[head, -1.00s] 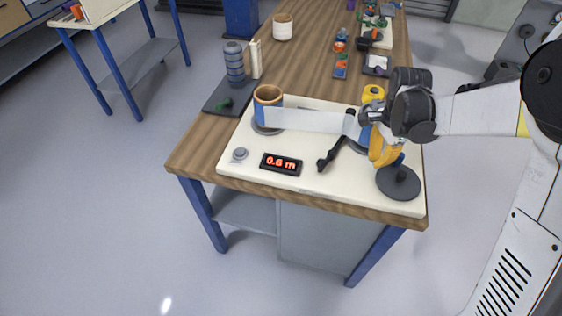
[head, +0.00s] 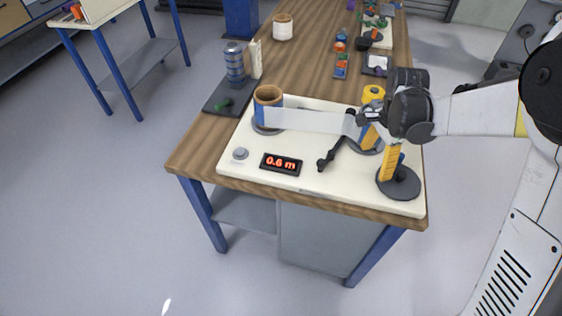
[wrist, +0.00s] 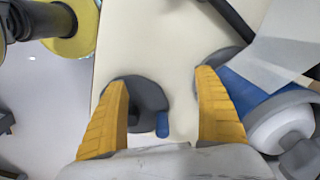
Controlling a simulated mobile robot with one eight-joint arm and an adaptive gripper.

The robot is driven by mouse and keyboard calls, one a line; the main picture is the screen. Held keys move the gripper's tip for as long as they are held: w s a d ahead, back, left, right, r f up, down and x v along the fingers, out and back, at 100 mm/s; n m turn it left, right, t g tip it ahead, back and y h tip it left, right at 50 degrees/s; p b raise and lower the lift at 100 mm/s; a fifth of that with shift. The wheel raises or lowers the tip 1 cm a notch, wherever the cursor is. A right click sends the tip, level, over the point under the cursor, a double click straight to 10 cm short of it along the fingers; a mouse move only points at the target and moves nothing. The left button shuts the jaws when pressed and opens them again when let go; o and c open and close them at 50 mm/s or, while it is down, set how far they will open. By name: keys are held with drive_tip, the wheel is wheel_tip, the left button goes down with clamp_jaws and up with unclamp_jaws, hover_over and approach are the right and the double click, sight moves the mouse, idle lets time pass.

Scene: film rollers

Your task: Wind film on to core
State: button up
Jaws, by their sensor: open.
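The cream winding board (head: 318,187) carries a left spool (head: 268,105) with a brown top and blue side. A pale film strip (head: 305,120) runs from it to a blue roller on a grey disc, partly hidden by my gripper; this roller (wrist: 240,92) shows at right in the wrist view. A dark round disc (head: 400,186) with a blue peg (wrist: 162,125) sits at the board's right front. My gripper (head: 380,153) is open and empty, its yellow fingers apart above the board. In the wrist view, the disc and peg lie between the fingers (wrist: 162,80).
A display (head: 281,164) reads 0.6 m beside a grey button (head: 240,153). A black lever (head: 336,153) lies near the film. A dark tray (head: 216,100) with a grey stack is at left. Several items sit farther back.

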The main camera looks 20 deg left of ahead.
wheel_tip(320, 180, up, 7)
drive_tip(key=p, duration=0.4)
drive_tip(key=shift+p, duration=0.4)
idle(0.4)
drive_tip(key=s+d+r+n+t, duration=0.3)
drive_tip(key=s+d+r+n, duration=0.15)
drive_tip(key=s+r, duration=0.6)
drive_tip(key=s+d+r+n+t, duration=0.3)
drive_tip(key=s+n+t, duration=0.1)
drive_tip(key=s+n, duration=0.3)
drive_tip(key=s, duration=0.2)
drive_tip(key=shift+s, duration=0.4)
drive_tip(key=shift+d+n, duration=0.1)
drive_tip(key=shift+n, duration=0.15)
